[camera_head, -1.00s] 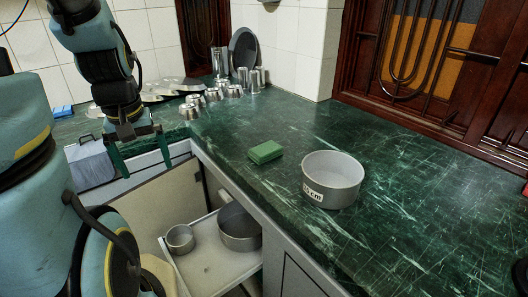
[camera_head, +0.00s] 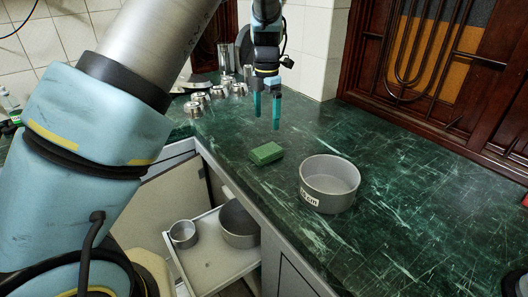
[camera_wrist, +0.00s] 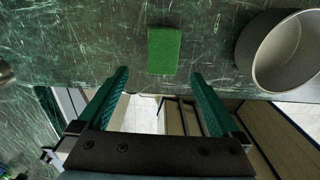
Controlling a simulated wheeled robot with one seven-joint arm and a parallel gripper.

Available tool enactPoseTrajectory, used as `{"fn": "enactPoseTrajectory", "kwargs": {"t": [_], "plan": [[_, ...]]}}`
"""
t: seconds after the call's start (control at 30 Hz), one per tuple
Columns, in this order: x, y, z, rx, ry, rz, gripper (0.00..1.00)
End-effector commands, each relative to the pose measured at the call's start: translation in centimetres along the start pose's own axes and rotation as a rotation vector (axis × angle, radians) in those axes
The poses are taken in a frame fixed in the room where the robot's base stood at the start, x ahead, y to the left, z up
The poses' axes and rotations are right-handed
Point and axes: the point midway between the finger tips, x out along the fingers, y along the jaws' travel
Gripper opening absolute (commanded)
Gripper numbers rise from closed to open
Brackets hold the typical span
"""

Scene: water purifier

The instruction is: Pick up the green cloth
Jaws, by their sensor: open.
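The green cloth (camera_head: 266,153) is a small block-like folded piece lying on the dark green marble counter, left of a round grey pan. In the wrist view the cloth (camera_wrist: 164,50) lies beyond my fingertips, about midway between them. My gripper (camera_head: 266,124) is open and empty, its two green fingers pointing down above the counter. In the head view it appears above the cloth in the picture, apart from it. In the wrist view my gripper (camera_wrist: 158,73) shows its two fingers spread wide. Nothing hides the cloth.
The round grey pan (camera_head: 329,183) stands close to the cloth's right. Several metal cups (camera_head: 200,100) stand at the back left. An open drawer (camera_head: 208,262) below the counter's front edge holds pots.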

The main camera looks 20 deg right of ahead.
Motion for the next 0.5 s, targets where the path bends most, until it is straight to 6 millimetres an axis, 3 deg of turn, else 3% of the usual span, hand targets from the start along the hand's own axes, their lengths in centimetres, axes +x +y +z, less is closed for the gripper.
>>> {"fn": "enactPoseTrajectory", "kwargs": {"t": [0.3,0.5], "plan": [[4.3,-0.2,0.1,-0.014,0.004,-0.002,1.00],[5.7,-0.2,0.2,-0.012,0.002,-0.001,1.00]]}}
